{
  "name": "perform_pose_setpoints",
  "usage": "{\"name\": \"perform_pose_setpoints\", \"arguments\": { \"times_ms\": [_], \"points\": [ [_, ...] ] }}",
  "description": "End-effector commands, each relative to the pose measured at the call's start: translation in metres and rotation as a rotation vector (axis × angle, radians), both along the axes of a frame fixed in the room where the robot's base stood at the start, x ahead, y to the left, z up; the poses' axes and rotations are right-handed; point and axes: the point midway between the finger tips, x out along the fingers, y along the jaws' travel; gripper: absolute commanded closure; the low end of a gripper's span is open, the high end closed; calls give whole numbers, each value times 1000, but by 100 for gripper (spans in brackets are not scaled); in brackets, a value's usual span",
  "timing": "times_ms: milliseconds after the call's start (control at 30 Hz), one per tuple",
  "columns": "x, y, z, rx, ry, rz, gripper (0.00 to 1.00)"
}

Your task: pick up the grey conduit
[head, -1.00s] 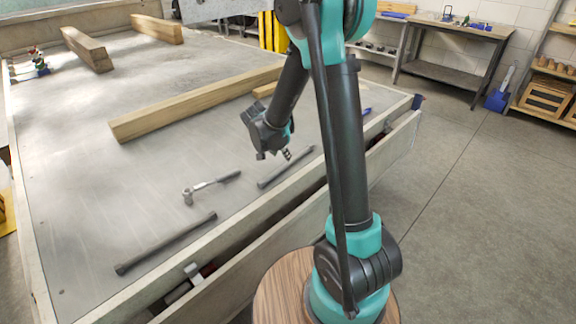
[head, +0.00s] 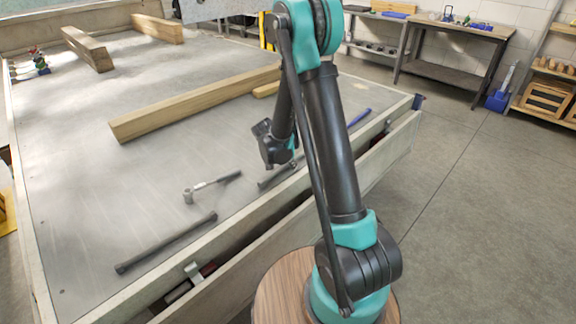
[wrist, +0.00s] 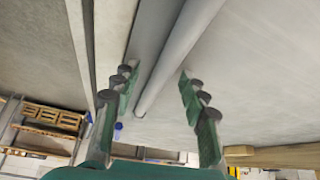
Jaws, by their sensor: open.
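The grey conduit is a thin straight tube (wrist: 178,50) in the wrist view, running lengthwise between the two fingers of my gripper (wrist: 158,84). The fingers are apart, one on each side of it, and neither visibly touches it. In the head view a dark rod (head: 267,183) lies on the trailer bed near its right edge, partly hidden behind my gripper (head: 276,160); it appears to be this same tube. A second, similar dark rod (head: 165,243) lies closer to the front left of the bed.
A ratchet-like tool (head: 210,187) lies left of my gripper. A long wooden beam (head: 190,105) lies behind, with more timber at the back left. A blue item (head: 360,116) lies near the bed's raised right rim (head: 398,105). Mid-bed is clear at left.

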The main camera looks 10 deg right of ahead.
Motion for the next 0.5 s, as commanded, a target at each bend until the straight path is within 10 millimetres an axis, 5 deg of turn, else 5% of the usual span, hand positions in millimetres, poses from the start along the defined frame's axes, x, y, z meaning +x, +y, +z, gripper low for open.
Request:
{"name": "perform_pose_setpoints", "arguments": {
  "times_ms": [167,500],
  "points": [
    [0,0,0,0,0,0,56],
    [0,0,0,0,0,0,97]
  ]
}}
